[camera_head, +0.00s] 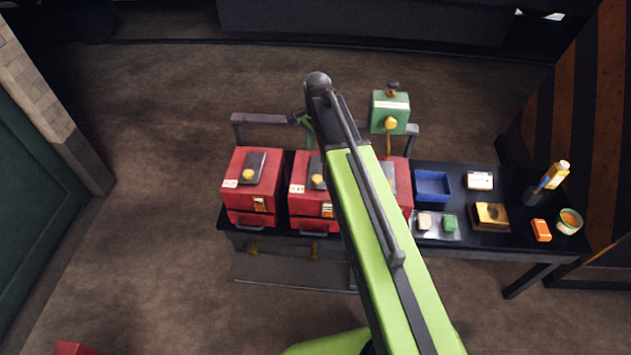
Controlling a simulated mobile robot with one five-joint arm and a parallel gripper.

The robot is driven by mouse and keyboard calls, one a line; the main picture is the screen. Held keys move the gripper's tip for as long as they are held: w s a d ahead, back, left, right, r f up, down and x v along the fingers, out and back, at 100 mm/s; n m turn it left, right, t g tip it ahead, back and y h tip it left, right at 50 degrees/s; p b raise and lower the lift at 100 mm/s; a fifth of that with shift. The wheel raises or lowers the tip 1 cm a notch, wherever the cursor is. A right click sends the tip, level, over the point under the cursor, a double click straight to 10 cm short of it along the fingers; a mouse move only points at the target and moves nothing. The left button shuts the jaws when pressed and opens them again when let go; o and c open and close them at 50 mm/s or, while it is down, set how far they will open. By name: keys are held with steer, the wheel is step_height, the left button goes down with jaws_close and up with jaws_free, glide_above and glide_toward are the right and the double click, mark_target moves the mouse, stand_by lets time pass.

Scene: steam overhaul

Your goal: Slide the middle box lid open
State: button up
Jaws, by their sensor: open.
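The middle red box (303,203) stands on the dark bench between two similar red boxes. Its dark lid plate (315,165) with a yellow knob (317,181) shows on top, and my green arm covers the box's right side. How far that lid is open cannot be told. The left red box (239,203) has a similar dark plate (254,163) and yellow knob. The right red box (403,181) is mostly behind my arm. My arm rises over the bench and bends at a dark joint beyond the middle box. I cannot make out my gripper; it is hidden behind the arm.
A rail (259,118) runs behind the boxes, with a green box (390,107) above it.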

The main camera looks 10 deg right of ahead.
mark_target(317, 178)
step_height(317, 178, down, 13)
steer(key=b, duration=1.1)
steer(key=shift+r, duration=0.15)
jaws_close()
stand_by(0.4)
